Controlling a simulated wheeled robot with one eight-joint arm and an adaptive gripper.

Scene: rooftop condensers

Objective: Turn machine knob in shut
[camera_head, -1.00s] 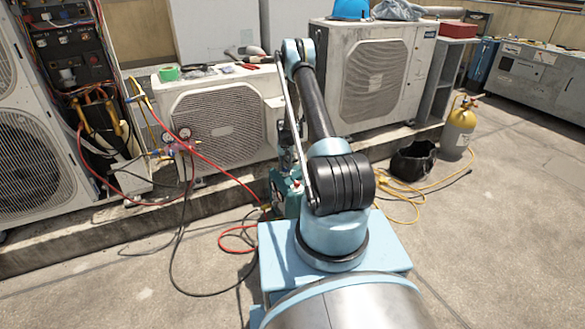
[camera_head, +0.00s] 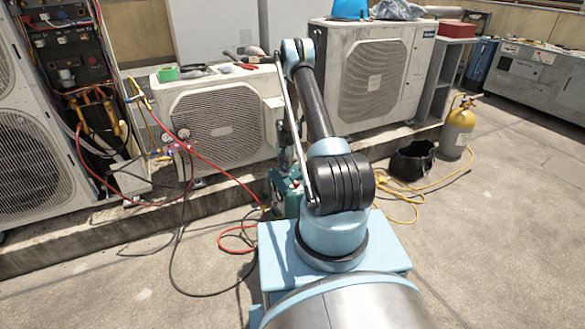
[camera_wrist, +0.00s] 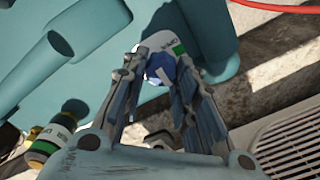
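The teal machine (camera_head: 287,192) stands on the ground left of my base, partly hidden by my arm. In the wrist view its teal body (camera_wrist: 60,85) fills the upper left. A small blue knob (camera_wrist: 161,75) shows between my fingers, in front of a white label with a green patch (camera_wrist: 178,50). My gripper (camera_wrist: 162,65) is open, with one finger on each side of the knob. Narrow gaps seem to remain, but I cannot tell whether either finger touches it.
Condenser units (camera_head: 225,118) stand on a concrete ledge behind the machine. Red and black hoses (camera_head: 237,240) lie on the ground to its left. A brass fitting (camera_wrist: 48,143) sits at the wrist view's lower left.

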